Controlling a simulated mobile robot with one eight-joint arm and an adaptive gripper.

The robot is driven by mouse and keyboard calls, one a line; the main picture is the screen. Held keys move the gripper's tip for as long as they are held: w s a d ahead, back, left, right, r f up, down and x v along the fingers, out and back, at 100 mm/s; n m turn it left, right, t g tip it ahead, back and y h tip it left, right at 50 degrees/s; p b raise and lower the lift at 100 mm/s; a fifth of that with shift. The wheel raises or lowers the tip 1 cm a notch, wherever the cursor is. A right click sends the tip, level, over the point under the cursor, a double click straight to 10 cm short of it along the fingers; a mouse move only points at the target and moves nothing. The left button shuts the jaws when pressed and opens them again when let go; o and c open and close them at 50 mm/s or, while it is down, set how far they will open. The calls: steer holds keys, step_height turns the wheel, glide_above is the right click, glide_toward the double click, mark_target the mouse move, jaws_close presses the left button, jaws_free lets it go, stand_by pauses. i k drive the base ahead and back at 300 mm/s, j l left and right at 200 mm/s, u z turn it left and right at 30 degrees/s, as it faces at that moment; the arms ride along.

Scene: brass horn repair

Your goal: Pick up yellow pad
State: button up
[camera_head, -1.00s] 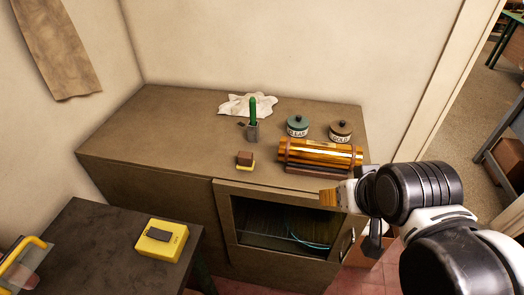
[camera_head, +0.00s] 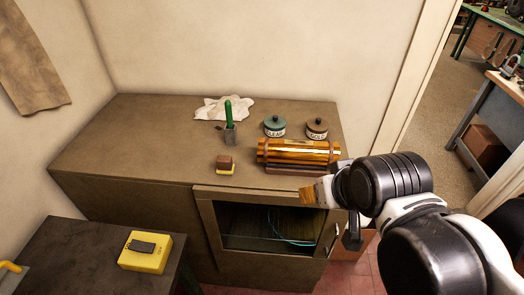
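A small block with a brown top and a yellow layer beneath (camera_head: 225,165) sits on the brown cabinet top (camera_head: 150,135), left of a shiny amber roll. The yellow layer looks like the yellow pad. A larger yellow box with a dark grey piece on top (camera_head: 146,252) lies on the dark table at the lower left. My gripper (camera_head: 330,192) is at the end of my arm, right of the block and in front of the roll's right end. A tan, bristle-like piece (camera_head: 314,193) shows at its tip. The fingers are too unclear to tell whether they grip it.
The amber roll (camera_head: 298,152), two lidded jars labelled CLEAR (camera_head: 275,127) and GOLD (camera_head: 317,129), a green-handled tool in a grey holder (camera_head: 229,125) and a white cloth (camera_head: 222,107) are on the cabinet. Its glass front (camera_head: 268,228) faces me. The cabinet top's left side is clear.

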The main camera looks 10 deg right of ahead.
mark_target(225, 165)
steer(key=i+u, duration=0.2)
steer(key=u, duration=0.2)
steer(key=i+u, duration=0.2)
steer(key=u, duration=0.2)
steer(key=i+l+u, duration=0.1)
steer(key=u, duration=0.35)
steer(key=i, duration=0.1)
